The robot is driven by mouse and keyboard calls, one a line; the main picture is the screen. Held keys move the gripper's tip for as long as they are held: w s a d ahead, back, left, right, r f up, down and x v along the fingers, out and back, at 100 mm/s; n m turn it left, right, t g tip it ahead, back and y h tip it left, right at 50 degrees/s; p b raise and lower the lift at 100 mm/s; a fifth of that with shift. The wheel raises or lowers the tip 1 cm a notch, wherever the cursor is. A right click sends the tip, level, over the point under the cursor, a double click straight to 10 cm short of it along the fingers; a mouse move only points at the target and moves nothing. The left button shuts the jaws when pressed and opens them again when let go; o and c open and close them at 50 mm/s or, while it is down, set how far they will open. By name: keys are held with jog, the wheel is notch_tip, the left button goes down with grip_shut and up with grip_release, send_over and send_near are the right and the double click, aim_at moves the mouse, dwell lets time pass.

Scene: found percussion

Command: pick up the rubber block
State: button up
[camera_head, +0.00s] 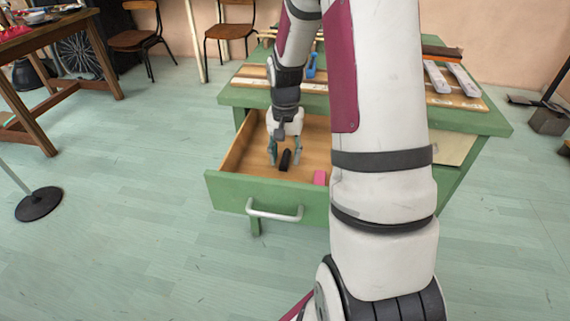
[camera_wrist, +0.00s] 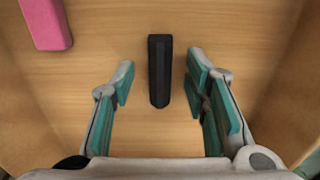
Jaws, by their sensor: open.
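A black oblong block (camera_head: 285,161), which looks like the rubber block, lies on the wooden floor of the open green drawer (camera_head: 235,192). It also shows in the wrist view (camera_wrist: 160,70), pointing lengthwise away from my palm. My gripper (camera_head: 284,155) is inside the drawer, pointing down, with its teal-padded fingers apart. In the wrist view the fingertips (camera_wrist: 160,68) stand on either side of the black block, with a gap on both sides. I cannot tell their exact height above the drawer floor. A pink block (camera_head: 320,178) lies to the right in the drawer; it shows at the wrist view's upper left (camera_wrist: 47,22).
The drawer walls enclose my gripper, and a metal handle (camera_head: 275,212) is on its front. The green table (camera_head: 485,118) above holds white bars (camera_head: 437,77) and a blue item (camera_head: 311,66). My arm hides part of the table and drawer. Open floor lies to the left.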

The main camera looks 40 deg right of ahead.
jog(key=shift+f, duration=0.35)
grip_shut()
jog(key=shift+r, duration=0.1)
